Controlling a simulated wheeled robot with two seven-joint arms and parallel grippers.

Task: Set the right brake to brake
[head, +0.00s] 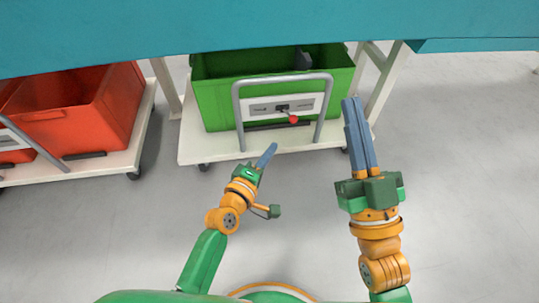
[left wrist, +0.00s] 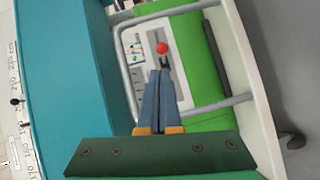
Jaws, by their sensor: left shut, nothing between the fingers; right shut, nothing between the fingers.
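A brake lever with a red knob (head: 293,119) sits on a pale plate (head: 258,107) at the front of the cart with the green crate. The lever points to the right and slightly down in the head view. The red knob (left wrist: 162,47) also shows in the left wrist view, just beyond the fingertips. My left gripper (head: 272,147) is shut and empty, below and left of the knob; in its wrist view its fingers (left wrist: 159,74) appear apart from the knob. My right gripper (head: 351,101) is shut and empty, to the right of the cart's handle.
A grey tube handle (head: 237,108) frames the plate before the green crate (head: 214,75). The white cart (head: 192,148) stands beneath a teal table (head: 250,22). Another cart with red crates (head: 95,105) stands left. Grey floor in front is clear.

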